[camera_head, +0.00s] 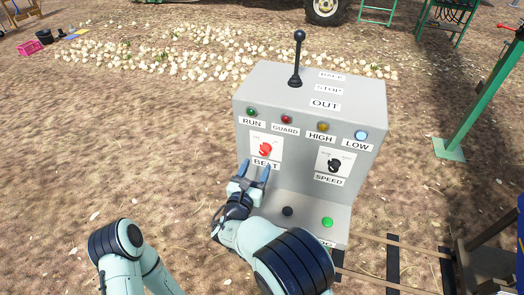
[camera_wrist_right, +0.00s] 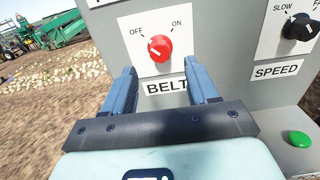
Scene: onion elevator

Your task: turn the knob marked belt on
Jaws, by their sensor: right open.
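The red belt knob (camera_head: 265,149) is on a white plate on the front of a grey control box (camera_head: 300,93). In the right wrist view the knob (camera_wrist_right: 160,48) sits between OFF at left and ON at right, above the BELT label (camera_wrist_right: 167,87). A pale mark shows on it; which word it points at is hard to tell. My right gripper (camera_head: 255,167) is open just in front of and below the knob. In the right wrist view its two fingers (camera_wrist_right: 160,78) are spread, empty, with the knob beyond the gap. My left gripper is out of view.
The black speed knob (camera_head: 334,165) is right of the belt knob. Indicator lamps line the panel above, and a black lever (camera_head: 298,60) stands on top. A black button (camera_head: 288,211) and a green button (camera_head: 327,222) sit on the lower ledge. Onions lie behind.

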